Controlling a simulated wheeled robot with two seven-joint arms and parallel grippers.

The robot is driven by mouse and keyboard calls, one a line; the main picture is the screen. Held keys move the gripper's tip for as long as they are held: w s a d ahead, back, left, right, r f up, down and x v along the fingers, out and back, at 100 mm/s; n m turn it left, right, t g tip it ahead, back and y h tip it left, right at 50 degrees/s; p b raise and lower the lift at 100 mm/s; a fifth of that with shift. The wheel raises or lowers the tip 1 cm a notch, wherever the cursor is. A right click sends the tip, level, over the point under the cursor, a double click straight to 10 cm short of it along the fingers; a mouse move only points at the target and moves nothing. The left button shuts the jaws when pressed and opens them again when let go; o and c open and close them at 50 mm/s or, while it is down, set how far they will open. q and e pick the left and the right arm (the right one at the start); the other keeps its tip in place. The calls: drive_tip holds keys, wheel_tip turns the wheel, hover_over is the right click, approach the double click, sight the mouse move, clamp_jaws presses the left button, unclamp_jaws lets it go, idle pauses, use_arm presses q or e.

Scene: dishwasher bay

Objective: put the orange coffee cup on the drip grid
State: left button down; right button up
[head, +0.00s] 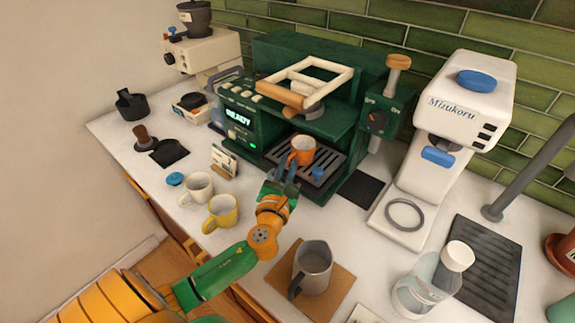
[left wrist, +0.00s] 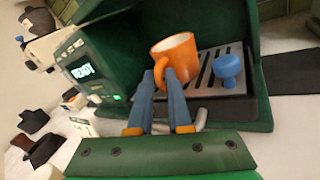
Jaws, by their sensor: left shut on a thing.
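The orange coffee cup (head: 302,149) is upright at the green espresso machine, over the left part of the drip grid (head: 325,164). In the left wrist view the cup (left wrist: 178,53) has its handle toward me, between my fingertips. My left gripper (head: 283,176) is shut on that handle; its blue fingers show in the left wrist view (left wrist: 167,84). The slatted grid (left wrist: 208,72) shows to the right of the cup there. I cannot tell whether the cup's base touches the grid. My right gripper is not in view.
A blue knob-like thing (head: 318,174) stands at the grid's front right. A white cup (head: 197,188) and a yellow cup (head: 221,212) stand on the counter to the left. A grey pitcher (head: 313,267) stands on a brown mat in front. A portafilter-like handle (head: 295,94) projects above.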

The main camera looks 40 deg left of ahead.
use_arm(q)
drive_tip(key=c, duration=0.8)
unclamp_jaws()
drive_tip(key=shift+o, duration=0.2)
drive_tip(key=shift+s, duration=0.1)
drive_tip(key=v, duration=0.7)
drive_tip(key=shift+s+b, duration=0.1)
drive_tip(key=shift+b, duration=0.3)
